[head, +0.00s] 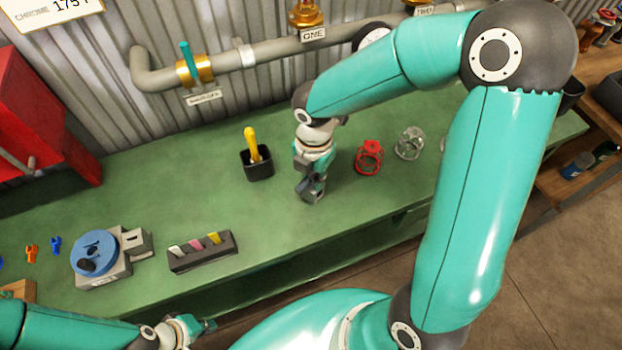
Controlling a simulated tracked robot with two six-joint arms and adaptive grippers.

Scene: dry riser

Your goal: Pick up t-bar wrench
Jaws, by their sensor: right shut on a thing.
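My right gripper (314,194) points down at the green bench, between a black cup and a red handwheel. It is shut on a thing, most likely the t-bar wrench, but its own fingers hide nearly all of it. I cannot tell whether the held thing still touches the bench. My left gripper (208,326) is low in the picture, in front of the bench's near edge. It is small and partly cut off by its angle, so its jaw opening is unclear.
On the green bench (140,185) stand a black cup (258,168) with a yellow-handled tool (251,143), a red handwheel (369,158), a grey handwheel (409,143), a dark block (203,252) with coloured tabs and a blue round-topped device (95,253). A pipe (270,52) runs behind.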

